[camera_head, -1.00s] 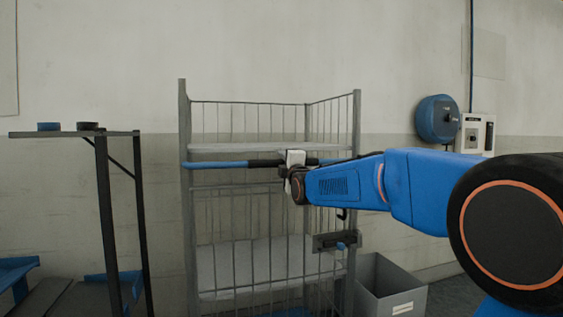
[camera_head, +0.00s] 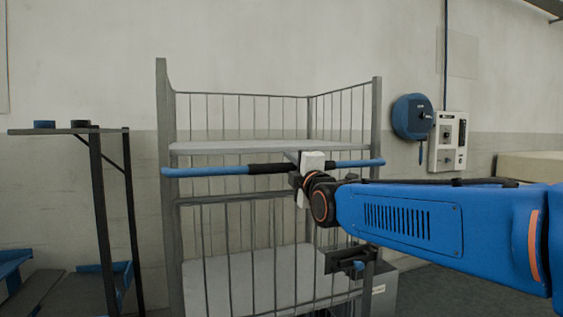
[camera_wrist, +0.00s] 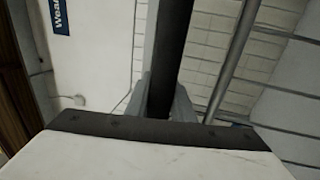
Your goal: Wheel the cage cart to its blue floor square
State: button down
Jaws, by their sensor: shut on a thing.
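The cage cart (camera_head: 166,235) stands upright in front of me, a grey wire cage with shelves. A blue push bar with a black grip (camera_head: 267,169) runs across its near side. My gripper (camera_head: 304,172) is shut on the black grip, a little right of the bar's middle. In the wrist view the dark bar (camera_wrist: 172,55) runs up from between my fingers (camera_wrist: 168,100). The blue floor square does not show in these frames. The cart's wheels are below the picture.
A dark stand (camera_head: 98,190) with two small rolls on top is close on the left. A grey bin (camera_head: 384,291) is partly hidden behind the cart's right side. A blue reel (camera_head: 412,117) and a control box (camera_head: 447,141) hang on the wall. Floor shows at the right.

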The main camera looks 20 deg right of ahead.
jog(key=s, duration=1.2)
jog(key=shift+s+d, duration=0.25)
jog(key=shift+f, duration=0.1)
jog(key=c, duration=1.5)
grip_release()
jog(key=shift+c, duration=0.2)
jog(key=shift+s, duration=0.15)
jog(key=s+f, duration=0.3)
jog(key=s, duration=1.3)
jog(key=shift+s+d+f, duration=0.15)
jog(key=shift+s+d, duration=0.2)
jog(key=shift+s, duration=0.05)
